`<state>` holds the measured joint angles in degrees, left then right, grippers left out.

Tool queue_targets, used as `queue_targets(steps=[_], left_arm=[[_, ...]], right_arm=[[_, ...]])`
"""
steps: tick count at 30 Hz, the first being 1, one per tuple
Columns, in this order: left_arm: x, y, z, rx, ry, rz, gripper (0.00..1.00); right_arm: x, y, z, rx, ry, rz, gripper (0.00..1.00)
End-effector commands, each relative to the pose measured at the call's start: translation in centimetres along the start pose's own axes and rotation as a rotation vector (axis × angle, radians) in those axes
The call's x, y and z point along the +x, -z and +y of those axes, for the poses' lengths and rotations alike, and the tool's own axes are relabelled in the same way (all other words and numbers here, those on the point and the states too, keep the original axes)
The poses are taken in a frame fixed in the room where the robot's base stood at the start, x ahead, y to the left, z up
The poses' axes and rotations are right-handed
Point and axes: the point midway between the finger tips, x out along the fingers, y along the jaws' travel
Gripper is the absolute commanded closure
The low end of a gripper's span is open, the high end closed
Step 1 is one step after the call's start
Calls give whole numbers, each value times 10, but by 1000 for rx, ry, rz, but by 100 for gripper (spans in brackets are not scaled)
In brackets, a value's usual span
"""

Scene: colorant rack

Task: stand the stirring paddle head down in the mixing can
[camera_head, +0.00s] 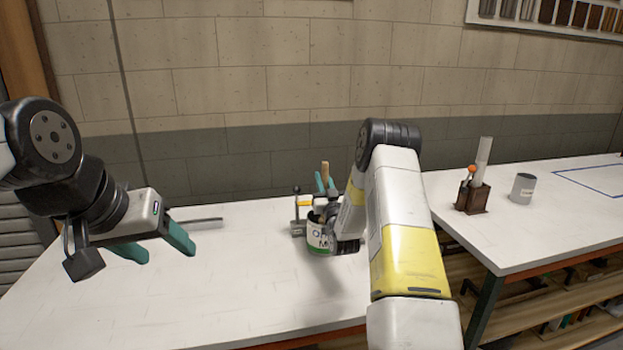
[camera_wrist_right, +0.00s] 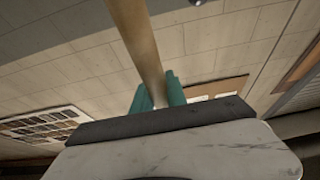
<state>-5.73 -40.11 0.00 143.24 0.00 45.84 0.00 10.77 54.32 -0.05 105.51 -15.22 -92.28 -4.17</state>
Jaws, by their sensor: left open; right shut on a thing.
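The stirring paddle shows as a pale wooden handle (camera_head: 325,168) standing roughly upright, and it also crosses the right wrist view (camera_wrist_right: 138,35). My right gripper (camera_head: 325,184) is shut on this handle, its teal fingers on either side of it in the right wrist view (camera_wrist_right: 157,92). The mixing can (camera_head: 317,240), with a white and green label, stands on the white table just below this gripper, partly covered by my right arm. The paddle's head is hidden, so I cannot tell whether it is inside the can. My left gripper (camera_head: 158,248) is open and empty above the table's left part.
A small dark stand with a ball knob (camera_head: 297,190) is close to the can's left. A grey bar (camera_head: 198,223) lies behind my left gripper. On the right table are a brown holder (camera_head: 471,198) and a grey cup (camera_head: 522,189). The near left table is clear.

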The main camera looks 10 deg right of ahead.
Motion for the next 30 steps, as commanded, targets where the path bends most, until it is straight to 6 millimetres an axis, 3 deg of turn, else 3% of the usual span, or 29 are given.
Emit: queue_targets(steps=[4, 5, 8, 9, 20, 30], left_arm=[[0, 0, 0, 0, 0, 0, 39], [0, 0, 0, 0, 0, 0, 39], [0, 0, 0, 0, 0, 0, 39], [0, 0, 0, 0, 0, 0, 39], [0, 0, 0, 0, 0, 0, 39], [0, 0, 0, 0, 0, 0, 39]], right_arm=[[0, 0, 0, 0, 0, 1, 100], [0, 0, 0, 0, 0, 1, 78], [0, 0, 0, 0, 0, 1, 59], [0, 0, 0, 0, 0, 0, 57], [-6, -1, 0, 0, 0, -2, 57], [-61, -1, 0, 0, 0, -3, 57]])
